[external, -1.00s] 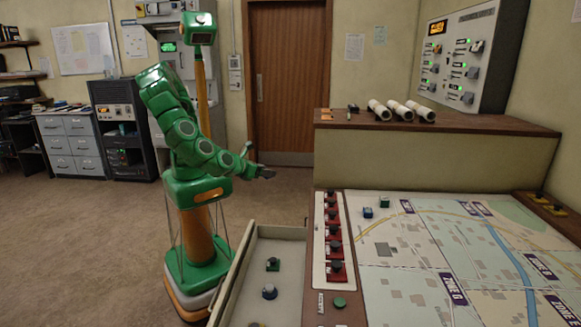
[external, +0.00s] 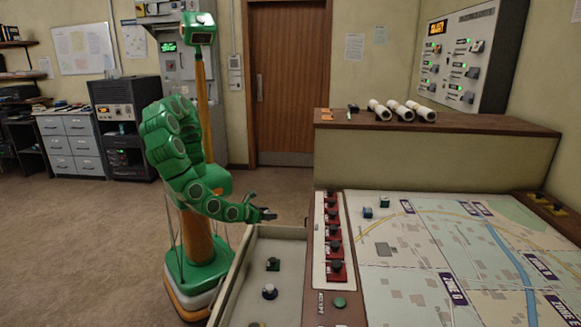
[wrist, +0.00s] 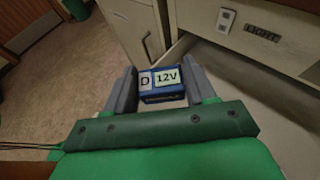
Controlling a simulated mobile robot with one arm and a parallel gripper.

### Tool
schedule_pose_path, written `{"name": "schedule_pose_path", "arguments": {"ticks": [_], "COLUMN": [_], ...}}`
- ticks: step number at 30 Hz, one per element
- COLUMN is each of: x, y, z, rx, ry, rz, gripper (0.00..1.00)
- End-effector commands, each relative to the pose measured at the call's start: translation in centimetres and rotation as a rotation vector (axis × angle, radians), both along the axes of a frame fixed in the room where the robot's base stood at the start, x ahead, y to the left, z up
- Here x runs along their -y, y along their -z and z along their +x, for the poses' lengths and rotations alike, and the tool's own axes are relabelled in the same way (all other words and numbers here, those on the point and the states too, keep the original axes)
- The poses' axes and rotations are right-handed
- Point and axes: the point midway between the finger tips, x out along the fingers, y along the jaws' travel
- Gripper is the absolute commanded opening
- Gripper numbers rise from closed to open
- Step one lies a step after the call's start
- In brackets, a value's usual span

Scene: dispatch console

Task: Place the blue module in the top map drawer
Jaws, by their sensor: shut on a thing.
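My gripper (wrist: 163,88) is shut on the blue module (wrist: 163,98), which shows a "D" label and a "12V" label between the two grey fingers in the wrist view. In the external view my gripper (external: 266,215) is just beyond the far end of the open drawer (external: 237,268), about level with or above its rim. The module is too small and dark to make out there. In the wrist view the pale drawer interior (wrist: 265,95) lies to the right of the module.
The drawer holds a green piece with a dark knob (external: 272,264) and a round knobbed piece (external: 269,292). The map table (external: 420,265) with red-based switches (external: 334,235) stands to the right. A raised shelf (external: 430,122) bears white rolls. The floor behind me is open.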

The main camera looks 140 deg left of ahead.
Motion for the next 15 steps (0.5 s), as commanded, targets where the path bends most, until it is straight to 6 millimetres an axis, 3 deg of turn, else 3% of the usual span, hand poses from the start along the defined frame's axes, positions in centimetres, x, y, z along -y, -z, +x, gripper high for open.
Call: {"name": "schedule_pose_path", "arguments": {"ticks": [6, 15], "x": [0.0, 0.0], "y": [3.9, 6.6], "z": [-0.1, 0.0], "rx": [-0.004, -0.001], "ry": [-0.001, 0.000], "rz": [-0.001, -0.002], "gripper": [0.22, 0.22]}}
